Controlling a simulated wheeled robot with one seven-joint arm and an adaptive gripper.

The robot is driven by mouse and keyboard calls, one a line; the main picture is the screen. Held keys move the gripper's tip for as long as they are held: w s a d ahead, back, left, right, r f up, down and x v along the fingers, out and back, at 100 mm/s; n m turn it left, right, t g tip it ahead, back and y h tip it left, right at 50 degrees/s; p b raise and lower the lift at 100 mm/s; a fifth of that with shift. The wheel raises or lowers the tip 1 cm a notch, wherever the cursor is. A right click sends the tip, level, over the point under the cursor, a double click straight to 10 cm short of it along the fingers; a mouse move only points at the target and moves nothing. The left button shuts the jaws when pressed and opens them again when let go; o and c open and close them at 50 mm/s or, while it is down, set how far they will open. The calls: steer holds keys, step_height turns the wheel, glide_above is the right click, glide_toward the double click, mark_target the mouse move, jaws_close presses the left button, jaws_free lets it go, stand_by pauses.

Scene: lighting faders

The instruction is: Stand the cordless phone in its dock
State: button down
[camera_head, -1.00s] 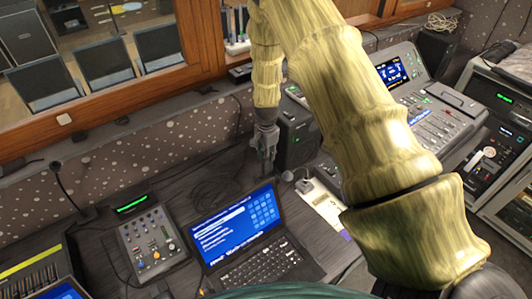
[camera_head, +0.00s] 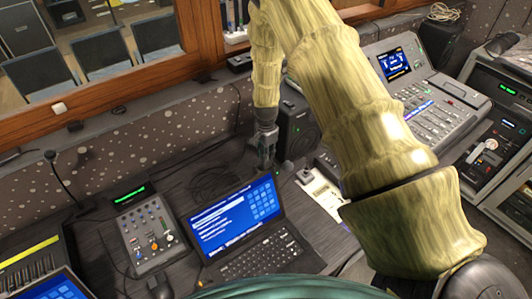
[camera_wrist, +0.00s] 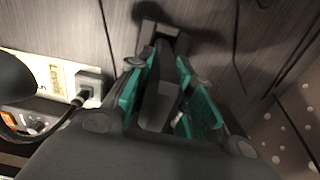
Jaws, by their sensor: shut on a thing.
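My gripper (camera_head: 266,150) hangs fingers down over the desk, behind the laptop's upper right corner. In the wrist view its teal finger pads (camera_wrist: 168,98) are shut on a dark, narrow object, seemingly the cordless phone (camera_wrist: 158,100). The phone's lower end is hard to make out. A dark grey shape (camera_wrist: 172,38) lies just beyond the fingertips on the wood-grain desk and may be the dock; I cannot tell whether the phone touches it. In the head view the phone is too small and dark to separate from the gripper.
The open laptop (camera_head: 240,225) stands in front of my gripper. A black speaker (camera_head: 296,130) is close on its right. Coiled cables (camera_head: 212,183) lie on its left. A small mixer (camera_head: 150,235) and a lighting console (camera_head: 425,110) stand farther off.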

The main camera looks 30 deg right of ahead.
steer(key=shift+f+b, duration=0.35)
steer(key=shift+f, duration=0.25)
steer(key=c, duration=1.2)
jaws_free()
steer(key=shift+r, duration=0.15)
